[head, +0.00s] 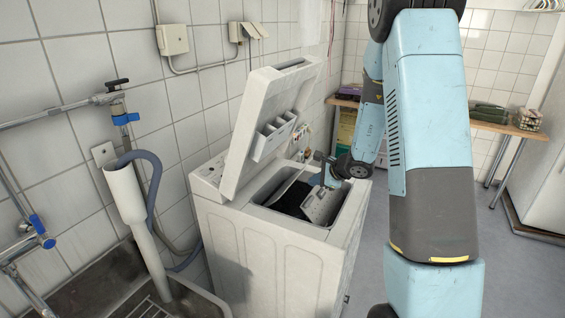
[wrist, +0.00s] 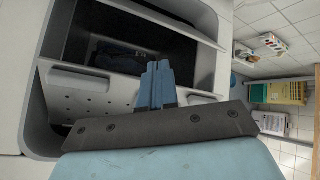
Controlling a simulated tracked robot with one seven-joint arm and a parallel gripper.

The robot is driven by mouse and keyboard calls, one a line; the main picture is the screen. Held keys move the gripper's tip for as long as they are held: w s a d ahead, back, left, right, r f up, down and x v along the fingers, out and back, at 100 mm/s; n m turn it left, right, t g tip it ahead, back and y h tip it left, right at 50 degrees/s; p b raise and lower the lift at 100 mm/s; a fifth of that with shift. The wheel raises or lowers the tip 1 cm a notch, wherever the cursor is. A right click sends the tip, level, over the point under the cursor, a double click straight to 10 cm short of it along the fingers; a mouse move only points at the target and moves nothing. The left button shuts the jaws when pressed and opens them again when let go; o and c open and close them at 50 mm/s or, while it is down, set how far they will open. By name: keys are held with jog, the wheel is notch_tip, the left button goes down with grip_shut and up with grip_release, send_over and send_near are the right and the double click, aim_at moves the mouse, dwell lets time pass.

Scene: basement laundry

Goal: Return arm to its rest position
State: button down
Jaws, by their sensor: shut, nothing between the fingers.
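My arm (head: 428,110) reaches from the upper right across the head view, bent down toward a white top-loading washing machine (head: 265,255). Its end is at the machine's open top, above the right part of the opening. In the wrist view my gripper (wrist: 157,68) has its blue fingers together with nothing between them. They point toward the dark drum opening, in front of a pale perforated flap (wrist: 90,105). A dark cloth-like thing (wrist: 125,55) lies inside the drum. The fingertips are hard to make out in the head view.
The machine's lid (head: 262,125) stands raised left of my arm. A grey sink (head: 115,285) with pipes is at the left. A wooden shelf (head: 490,124) with a basket (head: 529,118) is at the back right. The floor (head: 525,275) at the right is clear.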

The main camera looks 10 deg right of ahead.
jog(key=s+a+r+n+g, duration=0.1)
jog(key=s+a+r+n, duration=0.1)
jog(key=s+r+n, duration=0.3)
jog(key=s+a+r+n+g+y, duration=0.1)
jog(key=s+a+r+n, duration=0.15)
jog(key=s+r, duration=0.35)
jog(key=s+a+r+n+g, duration=0.1)
jog(key=s+a+r+n, duration=0.2)
jog(key=r, duration=0.5)
jog(key=s+d+r+n+h, duration=0.2)
jog(key=s+n, duration=0.1)
jog(key=s, duration=0.4)
jog(key=s+d+r+n+h, duration=0.2)
jog(key=s+d+r+n, duration=0.1)
jog(key=s, duration=0.4)
jog(key=s+d+r+n+t+h, duration=0.1)
jog(key=s+d+r+n+h, duration=0.1)
jog(key=s, duration=0.5)
jog(key=shift+s+d+r+n+h, duration=0.35)
jog(key=shift+r+n+h, duration=0.15)
jog(key=shift+r, duration=0.25)
